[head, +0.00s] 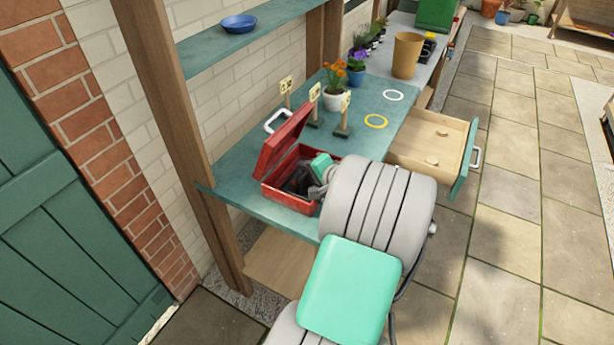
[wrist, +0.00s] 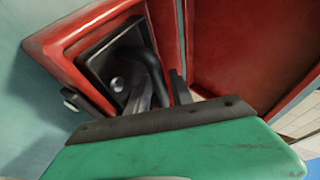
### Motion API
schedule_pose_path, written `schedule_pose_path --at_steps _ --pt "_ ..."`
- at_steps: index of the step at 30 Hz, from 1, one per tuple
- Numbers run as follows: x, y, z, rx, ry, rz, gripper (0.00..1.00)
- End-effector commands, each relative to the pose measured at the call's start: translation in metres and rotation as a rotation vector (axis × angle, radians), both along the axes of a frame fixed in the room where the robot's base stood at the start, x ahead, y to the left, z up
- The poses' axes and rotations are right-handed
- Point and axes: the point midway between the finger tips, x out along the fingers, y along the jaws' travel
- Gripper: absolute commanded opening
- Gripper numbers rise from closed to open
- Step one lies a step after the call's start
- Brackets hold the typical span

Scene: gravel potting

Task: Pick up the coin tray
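The coin tray (wrist: 96,66) is black and lies inside the red metal box (head: 274,192), whose lid (head: 283,140) stands open. In the wrist view, the tray has a dark curved handle (wrist: 154,72) and a shiny round spot, perhaps a coin. My gripper (wrist: 162,92) reaches down into the box, with its narrow grey fingers on either side of the handle. I cannot tell whether they press on it. In the head view, the tray (head: 297,182) is a dark shape in the box, and my arm and gripper hide part of the box's right side.
The box stands at the near end of the teal bench (head: 235,185). Behind it are several numbered wooden markers (head: 315,105), potted flowers (head: 334,94), and yellow and white rings (head: 376,121). An open drawer (head: 428,140) juts out on the right. A blue dish (head: 239,24) sits on the shelf above.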

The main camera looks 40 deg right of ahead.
Motion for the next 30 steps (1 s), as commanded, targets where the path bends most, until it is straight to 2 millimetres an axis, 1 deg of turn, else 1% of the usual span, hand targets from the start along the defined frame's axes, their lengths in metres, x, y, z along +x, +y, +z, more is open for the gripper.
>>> schedule_pose_path --at_steps 7,15,17,30 --pt "0.0017 -0.0015 -0.0019 -0.002 0.000 -0.003 0.26" --pt "0.0012 -0.0021 -0.0019 -0.001 0.001 -0.003 0.04" --pt "0.0012 -0.0021 -0.0019 -0.001 0.001 -0.003 0.00" --pt "0.0013 -0.0021 -0.0014 -0.002 0.000 -0.003 0.00"
